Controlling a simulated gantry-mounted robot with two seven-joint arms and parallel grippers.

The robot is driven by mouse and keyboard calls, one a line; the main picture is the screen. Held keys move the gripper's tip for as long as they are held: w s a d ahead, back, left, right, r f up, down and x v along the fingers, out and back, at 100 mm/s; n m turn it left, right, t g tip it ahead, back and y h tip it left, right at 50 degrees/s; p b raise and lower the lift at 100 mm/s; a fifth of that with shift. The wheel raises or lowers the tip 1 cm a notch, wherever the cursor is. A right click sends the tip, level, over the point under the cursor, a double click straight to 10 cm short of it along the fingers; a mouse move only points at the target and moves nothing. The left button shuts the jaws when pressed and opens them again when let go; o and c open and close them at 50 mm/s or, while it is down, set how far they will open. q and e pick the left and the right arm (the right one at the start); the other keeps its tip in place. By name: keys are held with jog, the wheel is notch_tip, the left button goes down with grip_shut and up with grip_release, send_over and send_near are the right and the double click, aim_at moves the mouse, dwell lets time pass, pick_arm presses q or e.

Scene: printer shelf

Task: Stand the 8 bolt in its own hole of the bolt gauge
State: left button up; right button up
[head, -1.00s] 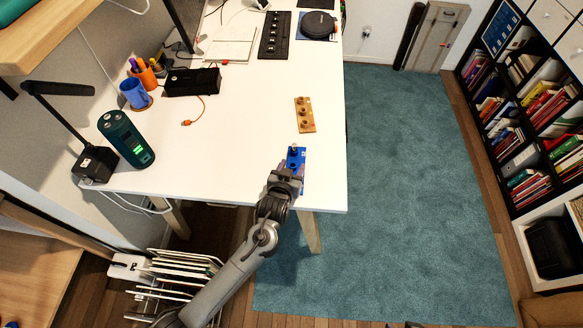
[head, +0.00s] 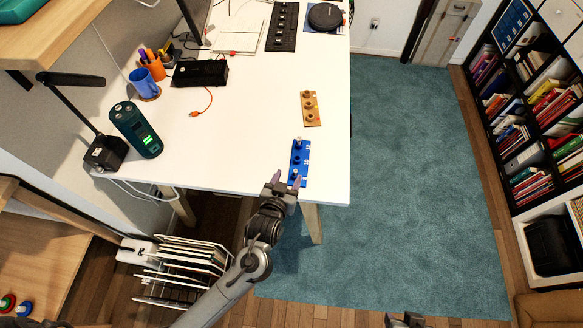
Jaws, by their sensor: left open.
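A blue block (head: 293,160) with white marks and a row of holes lies near the right front edge of the white table. A small bolt-like piece (head: 298,143) shows at its far end, and another (head: 296,175) shows at its near end by my gripper. A tan block (head: 316,112) with a row of round knobs or holes lies beyond it. Their sizes cannot be read, so I cannot tell which bolt is the 8. My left gripper (head: 288,182) is open at the blue block's near end. My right gripper (head: 405,320) is partly visible at the bottom edge.
A black box (head: 200,74) with an orange cable, a blue cup (head: 144,84) and a green cylinder (head: 136,130) stand to the left on the table (head: 240,130). A black strip (head: 282,27) lies at the back. The table between is clear.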

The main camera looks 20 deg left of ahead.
pick_arm(q)
jog(key=shift+v, duration=1.1)
jog(key=s+a+m+g, duration=0.1)
jog(key=s+g, duration=0.4)
jog(key=s, duration=0.6)
jog(key=s+a+m+g+h, duration=0.1)
jog(key=s+a+g, duration=0.3)
jog(key=s, duration=0.7)
jog(key=shift+a+f+m+g+h, duration=0.15)
jog(key=shift+m+g+h, duration=0.15)
jog(key=shift+m+g, duration=0.25)
